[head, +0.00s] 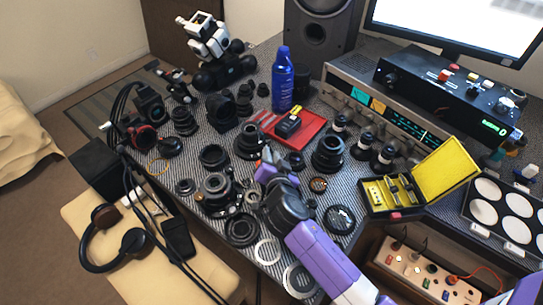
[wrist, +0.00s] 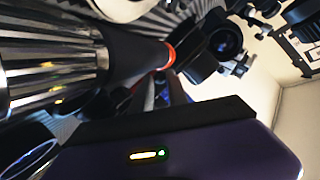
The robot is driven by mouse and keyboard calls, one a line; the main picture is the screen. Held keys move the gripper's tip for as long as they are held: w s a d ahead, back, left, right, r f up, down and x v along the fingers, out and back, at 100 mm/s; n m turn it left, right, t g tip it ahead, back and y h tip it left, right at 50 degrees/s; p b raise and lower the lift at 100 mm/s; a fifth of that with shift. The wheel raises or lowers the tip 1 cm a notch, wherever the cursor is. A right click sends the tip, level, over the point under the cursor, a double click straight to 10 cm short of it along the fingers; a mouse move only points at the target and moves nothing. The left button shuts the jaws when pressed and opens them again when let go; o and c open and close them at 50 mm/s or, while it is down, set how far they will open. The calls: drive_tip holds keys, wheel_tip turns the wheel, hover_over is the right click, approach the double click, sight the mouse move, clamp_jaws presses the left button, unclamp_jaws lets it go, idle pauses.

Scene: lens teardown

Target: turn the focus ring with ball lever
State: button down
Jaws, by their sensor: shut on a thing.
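My gripper (head: 266,158) is purple and grey, reaching in among the lens parts in the middle of the desk. In the head view its fingertips are just below and right of a black lens (head: 249,141). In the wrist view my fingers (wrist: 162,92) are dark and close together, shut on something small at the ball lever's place. The lever and its ball are hidden by the fingers. A large ribbed silver-and-black barrel (wrist: 50,62) fills the wrist view's left side, and a red ring (wrist: 170,57) shows beyond it. I cannot tell which ring is the focus ring.
Several lens parts crowd my gripper, including a lens (head: 216,188) at left and a larger one (head: 327,154) at right. A red tray (head: 312,131), blue bottle (head: 283,80) and open yellow case (head: 440,172) stand nearby. Little desk surface is free.

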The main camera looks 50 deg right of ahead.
drive_tip(key=shift+w+a+f+m+g+b, duration=0.15)
drive_tip(key=shift+a+f+m+g+b, duration=0.15)
drive_tip(key=shift+b, duration=0.7)
drive_tip(key=shift+a+r+m+h+b, duration=0.2)
drive_tip(key=shift+m+h+b, duration=0.1)
drive_tip(key=shift+h+b, duration=0.25)
drive_tip(key=c, duration=1.6)
unclamp_jaws()
drive_tip(key=shift+r, duration=0.1)
drive_tip(key=shift+b+v, duration=0.3)
drive_tip(key=shift+v, duration=3.6)
